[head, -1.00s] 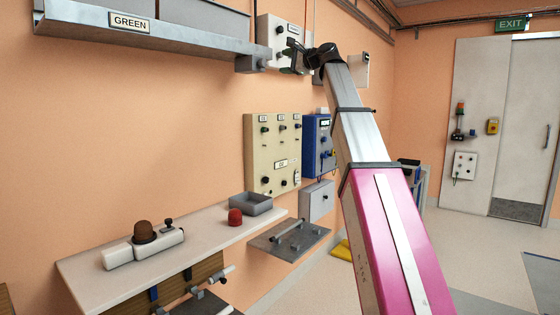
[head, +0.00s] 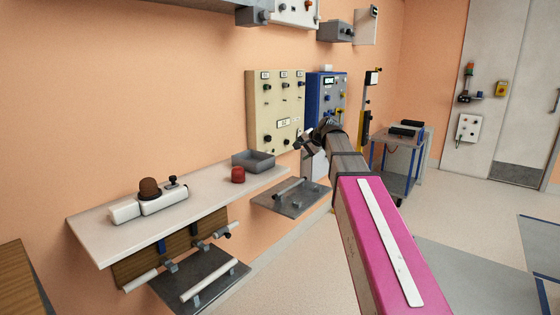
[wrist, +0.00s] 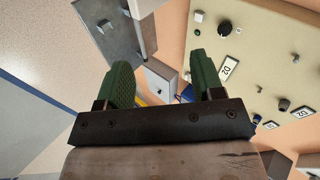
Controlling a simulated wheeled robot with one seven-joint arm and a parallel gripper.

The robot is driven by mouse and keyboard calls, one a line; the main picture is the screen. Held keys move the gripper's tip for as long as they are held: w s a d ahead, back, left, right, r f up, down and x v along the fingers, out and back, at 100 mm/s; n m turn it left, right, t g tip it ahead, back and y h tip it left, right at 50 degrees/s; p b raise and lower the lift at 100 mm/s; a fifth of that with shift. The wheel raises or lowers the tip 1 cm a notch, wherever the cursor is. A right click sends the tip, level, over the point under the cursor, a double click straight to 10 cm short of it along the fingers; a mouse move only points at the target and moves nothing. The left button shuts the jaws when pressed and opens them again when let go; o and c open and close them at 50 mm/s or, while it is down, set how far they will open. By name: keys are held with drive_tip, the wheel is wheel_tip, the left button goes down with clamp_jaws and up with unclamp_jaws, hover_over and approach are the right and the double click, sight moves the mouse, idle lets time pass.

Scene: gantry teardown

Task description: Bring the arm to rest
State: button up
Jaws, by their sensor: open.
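My arm reaches forward from the lower right of the head view, with a pink link nearest. My gripper (head: 306,141) is at its far end, in front of the lower right of the beige control panel (head: 275,110). In the wrist view my gripper (wrist: 154,82) shows two green finger pads spread wide apart with nothing between them. The beige panel (wrist: 262,60) fills the right of that view, apart from the fingers as far as I can tell.
A white shelf (head: 100,240) holds a red cap (head: 238,175), a grey tray (head: 268,160) and a white device with a brown dome (head: 149,188). A blue panel (head: 327,90) hangs behind my gripper. A cart (head: 397,160) stands further back. The floor at right is mostly clear.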

drive_tip(key=s+d+f+n+g+h, duration=0.2)
drive_tip(key=s+d+f, duration=0.1)
drive_tip(key=s+f, duration=0.6)
drive_tip(key=s+d+f+n+g+h, duration=0.2)
drive_tip(key=s+f, duration=0.8)
drive_tip(key=f, duration=0.7)
drive_tip(key=s+d+f+n+g+h, duration=0.2)
drive_tip(key=s+d+f, duration=0.3)
drive_tip(key=s+f, duration=0.4)
wheel_tip(320, 180, down, 4)
drive_tip(key=shift+s+n+g+h, duration=0.3)
drive_tip(key=shift+n+g, duration=0.2)
drive_tip(key=shift+g, duration=0.1)
